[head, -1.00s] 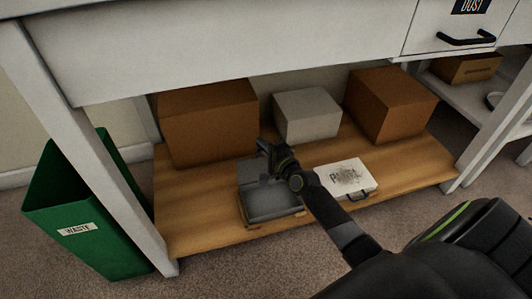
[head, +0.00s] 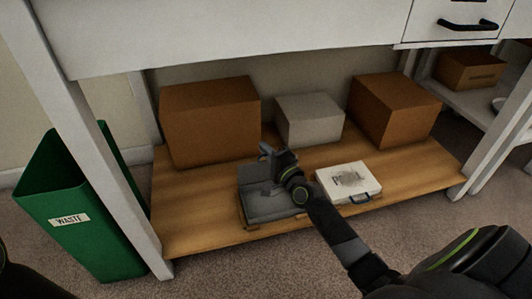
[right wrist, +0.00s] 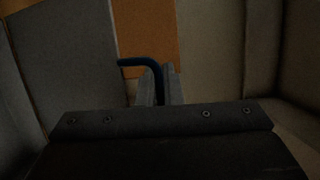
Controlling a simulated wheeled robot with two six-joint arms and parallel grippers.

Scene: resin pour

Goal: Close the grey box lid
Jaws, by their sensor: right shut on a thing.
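The grey box (head: 274,211) sits on the low wooden shelf. Its lid (head: 253,176) looks raised at the back, partly hidden by my right gripper; its exact angle is hard to tell. My right gripper (head: 267,151) is over the back of the box, beside the lid. In the right wrist view its fingers (right wrist: 160,88) are shut on a dark blue bent rod (right wrist: 142,62), which sticks out beyond them and bends left. A grey panel (right wrist: 70,60) fills the left of that view; I cannot tell if it is the lid. My left gripper is out of view.
A white case (head: 335,184) with a dark handle lies right of the grey box. Behind stand two brown cartons (head: 210,125) (head: 395,112) and a pale box (head: 308,120). The tabletop overhangs the shelf. A green waste bin (head: 75,225) stands left.

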